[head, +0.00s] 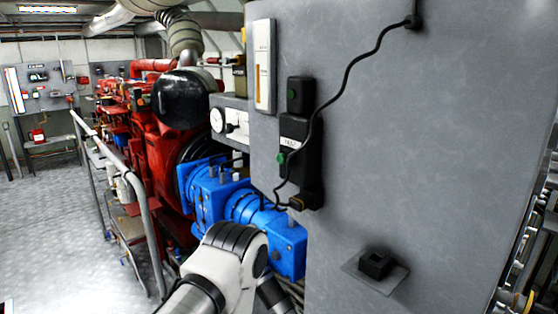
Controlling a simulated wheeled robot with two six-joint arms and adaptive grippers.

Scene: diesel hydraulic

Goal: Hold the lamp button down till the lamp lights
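A tall black box (300,165) is mounted on the grey cabinet face, with a small white label whose text is too small to read surely. A round green button (281,158) sits on its left side. Just above it, a smaller black box (299,95) carries a dark green round lens (291,94), which looks unlit. I cannot tell for sure which of these is the lamp and which the lamp button. One of my white arms shows at the bottom centre, below and left of the boxes. Neither gripper is in view, and nothing touches the button.
A black cable (347,80) hangs across the grey cabinet (440,130) to the tall box's lower end. A small black block (376,263) sits on a plate lower right. Blue pump housings (215,190), a red engine (155,150) and a handrail (135,185) stand left.

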